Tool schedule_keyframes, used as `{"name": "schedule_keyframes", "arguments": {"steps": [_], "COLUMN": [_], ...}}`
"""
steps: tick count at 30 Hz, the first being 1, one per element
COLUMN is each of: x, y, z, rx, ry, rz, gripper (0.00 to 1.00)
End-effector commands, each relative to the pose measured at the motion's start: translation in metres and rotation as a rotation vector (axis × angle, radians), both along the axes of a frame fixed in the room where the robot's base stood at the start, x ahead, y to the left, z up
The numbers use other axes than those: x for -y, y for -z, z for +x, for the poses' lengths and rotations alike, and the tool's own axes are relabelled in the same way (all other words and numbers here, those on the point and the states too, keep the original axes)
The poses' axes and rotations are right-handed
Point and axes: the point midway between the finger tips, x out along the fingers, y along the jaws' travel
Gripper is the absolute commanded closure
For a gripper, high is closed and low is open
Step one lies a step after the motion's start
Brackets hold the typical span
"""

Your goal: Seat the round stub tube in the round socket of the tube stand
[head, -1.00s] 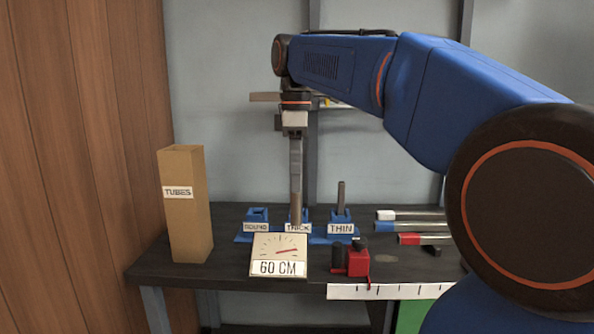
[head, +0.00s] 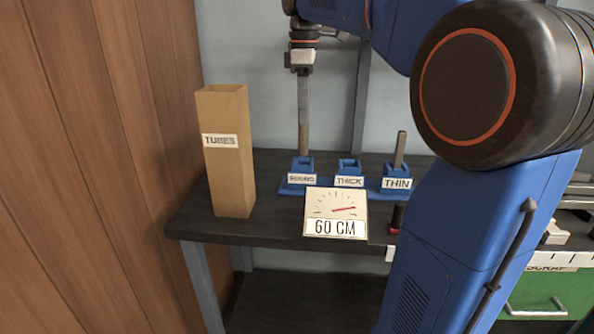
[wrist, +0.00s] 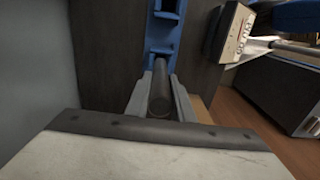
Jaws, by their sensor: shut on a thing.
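The grey round stub tube (head: 303,115) hangs upright from my gripper (head: 302,70) in the head view. My gripper is shut on its upper part, and the wrist view shows the tube (wrist: 160,90) between the two fingers (wrist: 160,100). The tube's lower end lines up with the blue socket labelled ROUND (head: 302,179) on the tube stand (head: 325,186). I cannot tell whether the end is inside the socket, just above it or behind it. Part of the blue stand (wrist: 163,35) shows beyond the tube in the wrist view.
The THICK socket (head: 349,166) looks empty. A grey tube (head: 400,148) stands in the THIN socket (head: 396,183). A dial marked 60 CM (head: 336,213) is in front of the stand. A tall TUBES box (head: 228,165) stands left on the dark bench (head: 270,231).

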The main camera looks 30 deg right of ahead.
Motion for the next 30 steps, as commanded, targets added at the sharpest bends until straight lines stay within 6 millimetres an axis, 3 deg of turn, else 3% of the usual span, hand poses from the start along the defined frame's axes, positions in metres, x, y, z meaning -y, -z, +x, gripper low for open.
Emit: {"name": "schedule_keyframes", "arguments": {"steps": [6, 16, 22, 30], "x": [0.0, 0.0, 0.0, 0.0], "y": [0.036, 0.061, 0.087, 0.094], "z": [-0.001, -0.001, -0.001, 0.0], "rx": [-0.003, -0.001, -0.002, 0.0], "ry": [0.0, 0.0, 0.0, 0.0], "rz": [0.001, 0.0, 0.0, 0.0], "gripper": [1.0, 1.0, 1.0, 1.0]}}
